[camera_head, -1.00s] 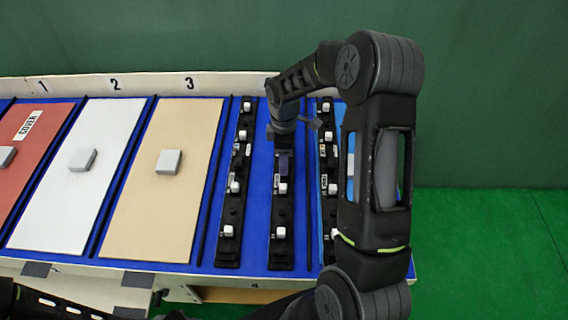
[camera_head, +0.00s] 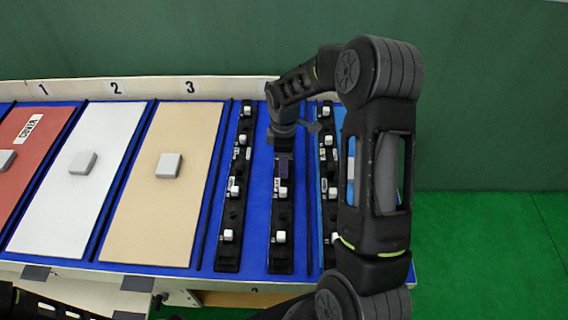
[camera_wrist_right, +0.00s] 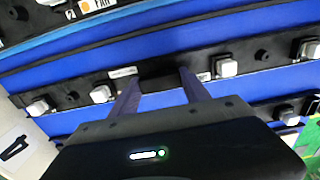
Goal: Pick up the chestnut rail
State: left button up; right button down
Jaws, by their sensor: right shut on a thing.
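Several long black rails with white square clips lie on the blue bed. No rail shows a chestnut colour, and the small labels are too small to read. My right gripper (camera_head: 283,178) is over the middle one of the three rails right of the tan panel. Its fingers are closed around the middle of this black rail (camera_head: 281,238), which still lies in its blue slot. In the wrist view the rail (camera_wrist_right: 72,92) runs across between the two purple fingers (camera_wrist_right: 158,90), with white clips on both sides. My left gripper is not in view.
Another black rail (camera_head: 230,215) lies close on the left, and one (camera_head: 326,160) on the right is partly hidden by my right arm. Tan (camera_head: 165,215), white (camera_head: 65,215) and red panels (camera_head: 30,155) with grey knobs lie further left. A numbered pale ledge (camera_head: 150,88) runs behind.

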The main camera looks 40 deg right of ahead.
jog(key=shift+r, duration=0.15)
notch_tip(320, 180, up, 18)
jog(key=b, duration=0.1)
jog(key=shift+b, duration=0.35)
dwell(0.5)
